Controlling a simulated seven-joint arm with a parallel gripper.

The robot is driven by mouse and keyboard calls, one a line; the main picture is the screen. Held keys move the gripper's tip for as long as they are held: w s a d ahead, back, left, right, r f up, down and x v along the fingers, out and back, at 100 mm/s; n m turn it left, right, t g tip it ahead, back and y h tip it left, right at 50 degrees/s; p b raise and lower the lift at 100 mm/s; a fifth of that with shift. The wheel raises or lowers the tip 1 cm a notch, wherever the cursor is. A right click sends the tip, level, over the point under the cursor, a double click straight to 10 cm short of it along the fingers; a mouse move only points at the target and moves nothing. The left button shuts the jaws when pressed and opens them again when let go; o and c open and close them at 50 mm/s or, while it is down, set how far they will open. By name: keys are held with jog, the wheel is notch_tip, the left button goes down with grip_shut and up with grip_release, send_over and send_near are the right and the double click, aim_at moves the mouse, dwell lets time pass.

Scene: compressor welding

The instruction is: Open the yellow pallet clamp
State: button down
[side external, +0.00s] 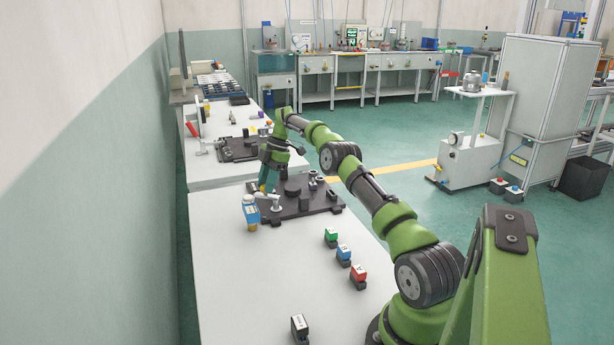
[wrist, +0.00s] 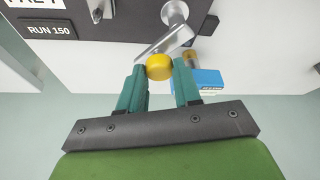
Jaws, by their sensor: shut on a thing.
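The yellow pallet clamp shows in the wrist view as a round yellow knob (wrist: 160,67) on a silver lever, beside a round metal post (wrist: 174,14) at the edge of the dark pallet (wrist: 105,28). My gripper (wrist: 159,72) has its two teal fingers on either side of the knob and is shut on it. In the side view my gripper (side external: 266,186) is low over the left edge of the pallet (side external: 318,205), by the silver clamp parts (side external: 274,205). The knob is not clear in that view.
The table's left front is clear.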

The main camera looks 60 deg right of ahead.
jog(key=shift+r, duration=0.1)
jog(key=c, duration=0.8)
grip_release()
